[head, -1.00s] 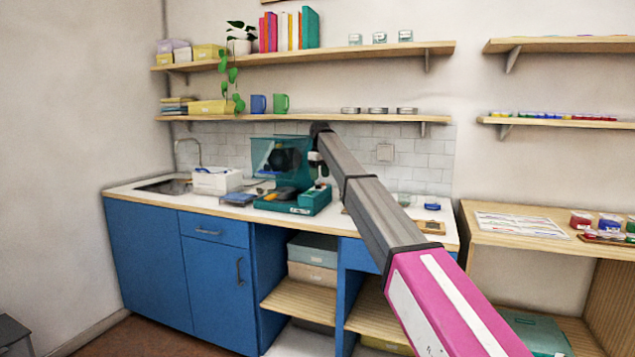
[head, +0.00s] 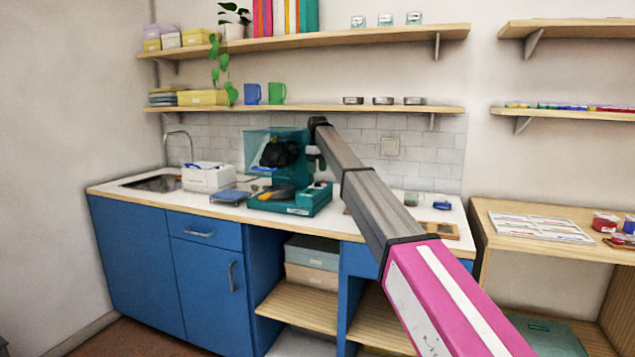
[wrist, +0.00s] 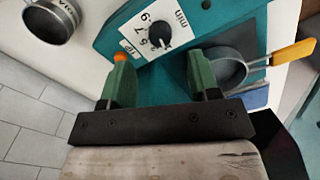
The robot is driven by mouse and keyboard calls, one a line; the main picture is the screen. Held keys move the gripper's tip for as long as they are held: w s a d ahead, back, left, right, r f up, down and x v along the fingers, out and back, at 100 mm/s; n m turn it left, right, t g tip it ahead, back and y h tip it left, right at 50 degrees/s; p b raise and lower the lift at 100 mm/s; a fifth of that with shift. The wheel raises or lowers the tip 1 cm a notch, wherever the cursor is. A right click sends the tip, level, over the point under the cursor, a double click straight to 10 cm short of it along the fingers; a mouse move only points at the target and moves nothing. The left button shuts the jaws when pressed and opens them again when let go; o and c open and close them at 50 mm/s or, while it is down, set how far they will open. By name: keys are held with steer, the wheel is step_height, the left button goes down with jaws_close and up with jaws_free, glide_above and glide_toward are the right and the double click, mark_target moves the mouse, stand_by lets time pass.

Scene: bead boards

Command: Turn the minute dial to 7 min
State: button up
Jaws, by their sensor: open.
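The minute dial (wrist: 157,37) is a dark round knob on a white plate marked "5", "7", "9" and "min", on the teal machine (wrist: 180,60). I cannot make out exactly where its pointer stands. In the head view the teal machine (head: 310,203) stands on the counter; the dial is too small to tell there. My gripper (wrist: 159,75) is open in the wrist view. Its two green fingers stand apart over the machine's front, just short of the dial, with nothing between them. In the head view my fingers are hidden or too small to make out.
An orange knob (wrist: 121,57) shows by my left finger. A grey pan (wrist: 235,65) with an orange handle lies beside the right finger. A white box (head: 208,177) stands left of the machine on the white counter.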

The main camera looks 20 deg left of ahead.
mark_target(318, 184)
step_height(318, 184, down, 6)
steer(key=shift+r, duration=0.2)
steer(key=c, duration=0.9)
